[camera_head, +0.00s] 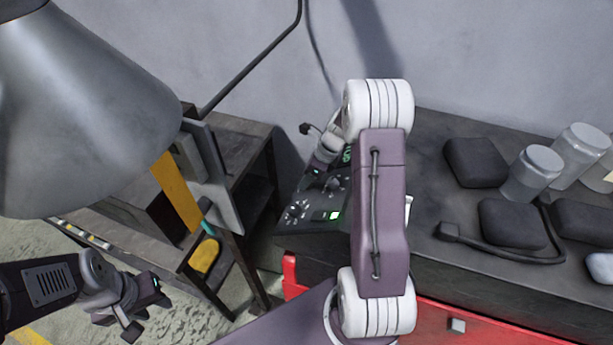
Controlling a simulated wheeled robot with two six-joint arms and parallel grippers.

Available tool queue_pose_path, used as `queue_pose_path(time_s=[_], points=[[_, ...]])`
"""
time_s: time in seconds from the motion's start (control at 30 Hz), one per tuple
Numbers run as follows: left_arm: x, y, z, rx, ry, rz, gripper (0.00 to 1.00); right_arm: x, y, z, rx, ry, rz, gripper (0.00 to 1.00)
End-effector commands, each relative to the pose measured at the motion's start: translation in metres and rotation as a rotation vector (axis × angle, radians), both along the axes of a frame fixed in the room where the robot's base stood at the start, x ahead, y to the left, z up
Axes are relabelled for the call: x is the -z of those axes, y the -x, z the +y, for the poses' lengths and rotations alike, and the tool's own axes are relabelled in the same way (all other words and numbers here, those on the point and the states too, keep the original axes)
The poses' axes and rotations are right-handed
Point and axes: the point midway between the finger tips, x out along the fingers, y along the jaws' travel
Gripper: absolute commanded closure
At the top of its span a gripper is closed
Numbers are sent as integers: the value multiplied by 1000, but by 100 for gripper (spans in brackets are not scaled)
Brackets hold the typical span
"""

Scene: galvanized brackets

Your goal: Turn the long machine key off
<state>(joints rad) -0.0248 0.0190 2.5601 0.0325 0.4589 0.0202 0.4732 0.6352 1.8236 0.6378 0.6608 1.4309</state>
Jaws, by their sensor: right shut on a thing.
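A dark control panel (311,226) stands at the left end of the workbench, with small knobs (297,210), a lit green button (335,215) and a green display partly covered by my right arm. My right gripper (312,160) is at the upper left of this panel, shut on what appears to be the long machine key. The key itself is hidden by the gripper, so its angle cannot be told. My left gripper (146,315) hangs at lower left, away from the panel, its fingers apart and empty.
Dark pouches (475,162), clear jars (532,172) and a black cable (500,256) lie on the workbench (440,125) at right. A red drawer front (480,325) is below. A grey lamp shade (80,110) and dark metal stand (250,150) fill the left.

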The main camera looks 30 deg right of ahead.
Motion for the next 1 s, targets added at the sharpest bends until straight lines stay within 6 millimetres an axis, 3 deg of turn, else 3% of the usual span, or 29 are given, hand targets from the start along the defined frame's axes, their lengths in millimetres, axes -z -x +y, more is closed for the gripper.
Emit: queue_pose_path(time_s=[0.2,0.4,1.0], points=[[-35,0,0,0,0,0,64,-7,-2,-2,-100,-62,53,100],[-56,0,0,0,0,0,64,-4,-4,-4,-224,-136,115,100],[-44,0,0,0,0,0,64,3,-8,-5,-469,-282,240,100]])
